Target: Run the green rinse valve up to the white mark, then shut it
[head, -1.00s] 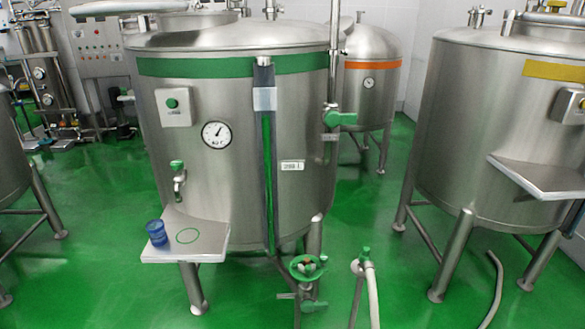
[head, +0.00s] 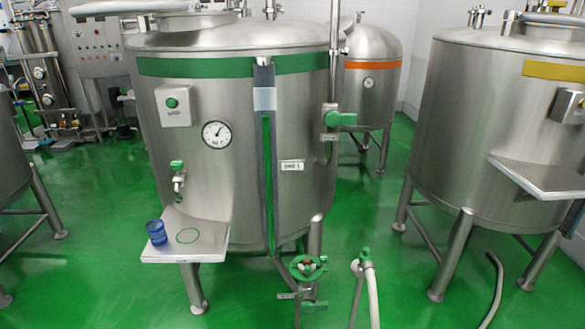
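The steel tank (head: 225,105) with a green band (head: 200,67) stands in the middle of the head view. A green-handled valve (head: 341,119) sits on the upright pipe at its right side, with its handle lying roughly level. The sight tube (head: 267,185) down the tank front shows a green column. Its top is at or just under the white mark (head: 264,99); the exact gap is too small to tell. A green handwheel (head: 308,267) and a small green tap (head: 177,168) are also on this tank. Neither of my grippers is in view.
A blue cup (head: 156,232) stands on the tank's shelf (head: 185,255) beside a green ring. A hose (head: 371,290) hangs from a green-topped stand. A yellow-banded tank (head: 490,130) is at right, an orange-banded one (head: 370,95) behind. Green floor between them is open.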

